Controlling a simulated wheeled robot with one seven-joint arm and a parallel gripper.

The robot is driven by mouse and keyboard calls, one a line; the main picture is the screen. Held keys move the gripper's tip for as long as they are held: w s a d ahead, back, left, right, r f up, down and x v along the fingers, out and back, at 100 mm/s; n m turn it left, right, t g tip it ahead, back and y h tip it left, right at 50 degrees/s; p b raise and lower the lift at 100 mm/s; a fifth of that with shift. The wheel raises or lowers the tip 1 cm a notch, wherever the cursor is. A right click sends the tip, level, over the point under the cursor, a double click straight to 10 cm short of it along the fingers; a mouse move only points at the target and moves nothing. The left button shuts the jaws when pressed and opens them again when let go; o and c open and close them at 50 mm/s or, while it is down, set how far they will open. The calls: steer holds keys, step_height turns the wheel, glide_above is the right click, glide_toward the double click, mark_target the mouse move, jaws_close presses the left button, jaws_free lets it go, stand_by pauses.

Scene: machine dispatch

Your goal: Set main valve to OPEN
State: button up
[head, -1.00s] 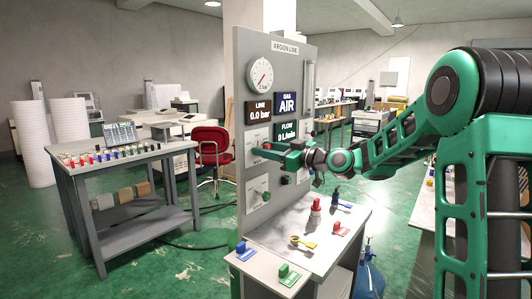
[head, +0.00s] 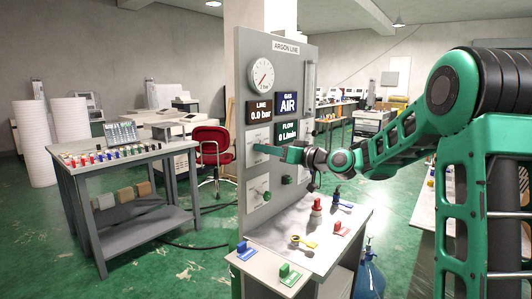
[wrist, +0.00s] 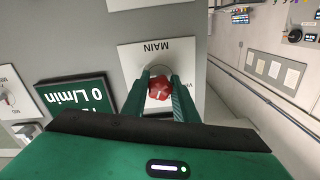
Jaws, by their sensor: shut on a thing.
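The main valve's red knob (wrist: 160,88) sits on a white plate (wrist: 128,52) marked MAIN, which appears upside down in the wrist view. My gripper (wrist: 160,92) has one green finger on each side of the knob and is shut on it. In the head view my gripper (head: 268,149) reaches the front of the grey ARGON LINE panel (head: 246,88) and hides the knob. The line display (head: 259,112) reads 0.0 bar, the gas display (head: 286,103) reads AIR and the flow display (head: 287,132) reads 0 L/min. The knob's exact setting cannot be read.
A lower valve plate (head: 253,200) and a round gauge (head: 262,72) are on the panel. The bench below (head: 275,238) holds a red-topped item (head: 316,208), a yellow tag (head: 306,243) and coloured lock-like pieces. A side table (head: 120,160) stands left.

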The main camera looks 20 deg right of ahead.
steer(key=m, duration=0.4)
steer(key=shift+w+d+r, duration=0.1)
steer(key=shift+w+d, duration=0.05)
steer(key=shift+d, duration=0.15)
steer(key=shift+m, duration=1.6)
steer(key=shift+d, duration=0.1)
steer(key=o, duration=1.1)
steer(key=shift+c, duration=0.2)
steer(key=v, duration=1)
steer(key=shift+s, duration=0.3)
